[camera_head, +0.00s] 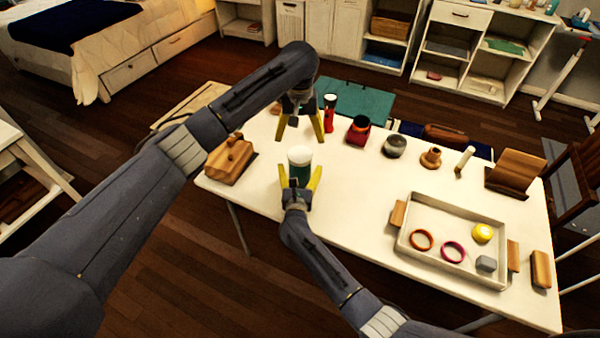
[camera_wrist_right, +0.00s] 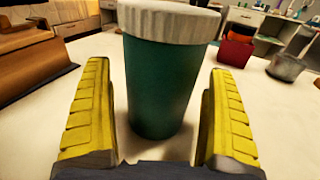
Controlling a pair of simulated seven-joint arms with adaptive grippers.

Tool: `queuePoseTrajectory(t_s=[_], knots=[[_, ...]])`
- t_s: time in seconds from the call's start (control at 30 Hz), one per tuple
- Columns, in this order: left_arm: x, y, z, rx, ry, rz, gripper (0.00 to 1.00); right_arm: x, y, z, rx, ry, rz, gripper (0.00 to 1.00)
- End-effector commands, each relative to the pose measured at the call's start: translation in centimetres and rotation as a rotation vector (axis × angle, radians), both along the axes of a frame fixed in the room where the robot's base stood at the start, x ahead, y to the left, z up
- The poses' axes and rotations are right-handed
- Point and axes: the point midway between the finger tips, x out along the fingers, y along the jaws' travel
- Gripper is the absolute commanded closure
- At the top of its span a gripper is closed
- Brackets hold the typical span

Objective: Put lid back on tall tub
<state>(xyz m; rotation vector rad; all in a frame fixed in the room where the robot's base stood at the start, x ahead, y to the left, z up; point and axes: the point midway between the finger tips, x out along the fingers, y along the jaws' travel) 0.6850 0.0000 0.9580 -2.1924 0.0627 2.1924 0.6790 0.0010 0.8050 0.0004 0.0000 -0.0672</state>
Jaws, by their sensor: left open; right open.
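The tall tub is a dark green cylinder (camera_wrist_right: 162,85) standing upright on the white table. A white lid (camera_head: 300,155) sits on its top; in the right wrist view the lid (camera_wrist_right: 170,20) covers the tub's mouth and its top edge is cut off. My right gripper (camera_head: 300,174) is open with its yellow fingers on either side of the tub, with gaps showing in the wrist view. My left gripper (camera_head: 299,137) is open and empty, pointing down above and behind the tub.
A wooden lidded box (camera_head: 230,164) stands left of the tub. A red bottle (camera_head: 330,116), a red container (camera_head: 358,132) and a grey pot (camera_head: 394,146) stand behind to the right. A tray (camera_head: 405,240) with rings is at front right. The table middle is clear.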

Motion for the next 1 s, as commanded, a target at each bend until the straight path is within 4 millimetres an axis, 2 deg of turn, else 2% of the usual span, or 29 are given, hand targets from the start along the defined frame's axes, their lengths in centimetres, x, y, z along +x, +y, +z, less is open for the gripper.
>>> queuePoseTrajectory(t_s=[0.47,1.0], knots=[[0.00,-0.01,0.01,0.000,0.000,0.000,0.11,0.41,-0.03,-0.03,-0.001,0.000,0.000,0.10],[0.00,-0.01,0.00,0.000,0.000,0.000,0.11,0.40,-0.04,-0.03,-0.001,0.000,0.000,0.73]])
